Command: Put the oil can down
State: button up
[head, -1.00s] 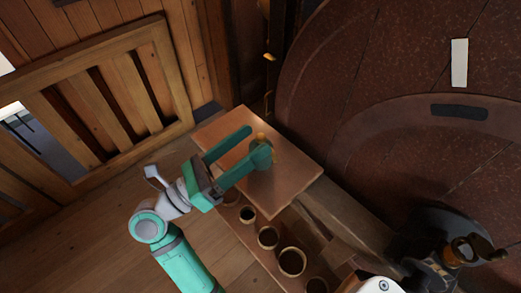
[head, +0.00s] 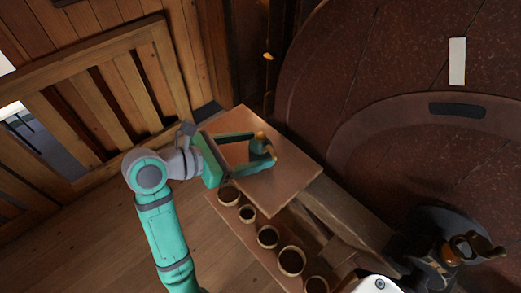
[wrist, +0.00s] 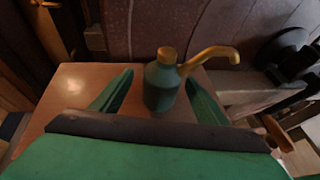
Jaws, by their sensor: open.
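The oil can (head: 261,146) is dark green with a brass top. In the wrist view the oil can (wrist: 161,88) appears upright on the brown wooden board (wrist: 75,80), and its curved brass spout points right. In the head view the board (head: 290,180) shows the can near its middle. My gripper (head: 266,147) is open, with one finger on each side of the can. In the wrist view my gripper (wrist: 158,86) has the can between its fingers, closer to the right one. A gap shows at the left finger; contact at the right is unclear.
Several round cups or holes with dark insides (head: 268,237) line a lower shelf in front of the board. A large reddish-brown round wall (head: 390,80) rises behind it. A dark machine with a brass part (head: 460,248) stands at the lower right. Wooden slatted panelling (head: 90,110) is at the left.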

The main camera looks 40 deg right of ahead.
jog(key=shift+x, duration=3.15)
jog(key=shift+s, duration=0.15)
jog(key=c, duration=1.4)
jog(key=shift+c, duration=0.2)
jog(key=shift+r, duration=0.1)
